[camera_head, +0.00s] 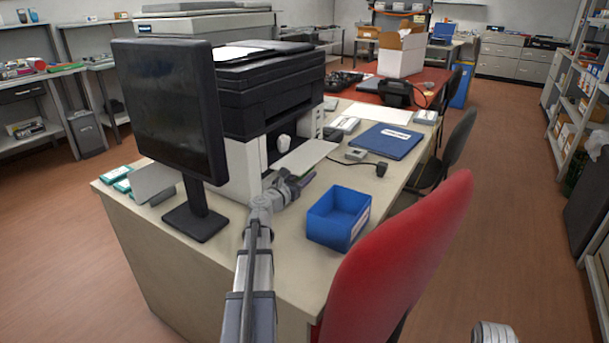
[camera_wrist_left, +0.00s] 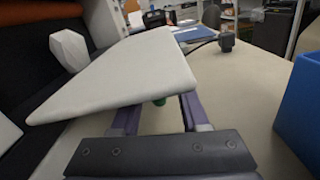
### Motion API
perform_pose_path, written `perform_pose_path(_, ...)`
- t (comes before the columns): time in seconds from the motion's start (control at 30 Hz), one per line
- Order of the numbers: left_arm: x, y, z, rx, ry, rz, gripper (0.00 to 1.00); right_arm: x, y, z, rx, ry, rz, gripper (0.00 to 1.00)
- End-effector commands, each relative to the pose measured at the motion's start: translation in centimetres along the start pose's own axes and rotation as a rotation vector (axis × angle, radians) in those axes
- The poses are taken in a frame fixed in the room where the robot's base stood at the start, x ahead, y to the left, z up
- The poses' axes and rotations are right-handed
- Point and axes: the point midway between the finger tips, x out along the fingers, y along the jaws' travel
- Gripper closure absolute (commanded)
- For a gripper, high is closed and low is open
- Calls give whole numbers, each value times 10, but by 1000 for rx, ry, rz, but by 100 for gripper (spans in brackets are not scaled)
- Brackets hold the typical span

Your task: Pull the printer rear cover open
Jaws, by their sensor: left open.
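The printer (camera_head: 265,100) has a black top and white lower body and stands on the beige desk. A flat pale grey panel (camera_head: 305,157), which looks like the cover, sticks out from its open side. In the left wrist view the panel (camera_wrist_left: 120,80) lies over the space between my fingers and hides part of it. My left gripper (camera_head: 292,184) is open at the panel's near edge, with purple fingers (camera_wrist_left: 158,115) spread apart. I cannot tell whether they touch the panel. A white faceted knob (camera_head: 284,143) sits in the dark opening.
A blue bin (camera_head: 338,217) stands right of my left gripper. A black monitor (camera_head: 170,105) stands to the left. A blue folder (camera_head: 387,141) and a black plug (camera_head: 381,169) lie behind. A red chair (camera_head: 405,255) stands at the desk's right edge.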

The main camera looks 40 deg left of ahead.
Motion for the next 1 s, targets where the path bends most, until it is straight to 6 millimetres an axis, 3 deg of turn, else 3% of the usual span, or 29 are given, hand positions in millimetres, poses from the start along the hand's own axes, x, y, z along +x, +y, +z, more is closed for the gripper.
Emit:
perform_pose_path(0.23,1,0,0,0,0,1,56,0,0,0,0,0,0,26)
perform_pose_path(0.63,1,0,0,0,0,0,100,0,0,0,0,0,0,26)
perform_pose_path(1.0,1,-1,0,0,0,-1,100,0,0,0,0,0,0,26)
